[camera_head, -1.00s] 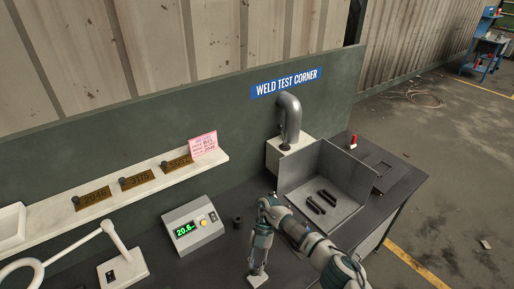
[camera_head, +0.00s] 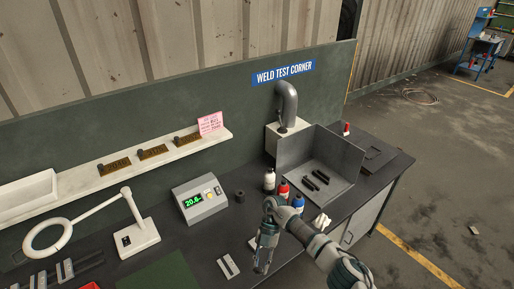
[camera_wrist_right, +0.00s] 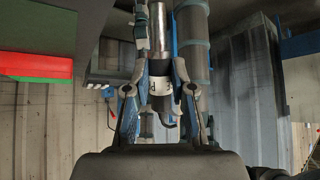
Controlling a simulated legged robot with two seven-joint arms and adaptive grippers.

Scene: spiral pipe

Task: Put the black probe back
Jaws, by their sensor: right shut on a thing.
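My right gripper (camera_head: 265,250) is low over the bench in the head view, with its arm coming in from the lower right. In the right wrist view its fingers (camera_wrist_right: 161,92) are shut on a probe (camera_wrist_right: 160,88) with a silver metal end, a white band and a dark part. What it holds is too small to make out in the head view. The meter (camera_head: 200,200) with a green display stands left of the gripper. A short black cylinder (camera_head: 239,196) stands beside the meter. My left gripper is not in view.
Several bottles (camera_head: 269,181) stand just behind my right gripper. A grey metal tray (camera_head: 345,192) with dark bars is to the right. A white ring lamp (camera_head: 139,236), a small pale block (camera_head: 228,266) and a green mat (camera_head: 160,275) are left. A shelf (camera_head: 85,182) with brass tags runs along the wall.

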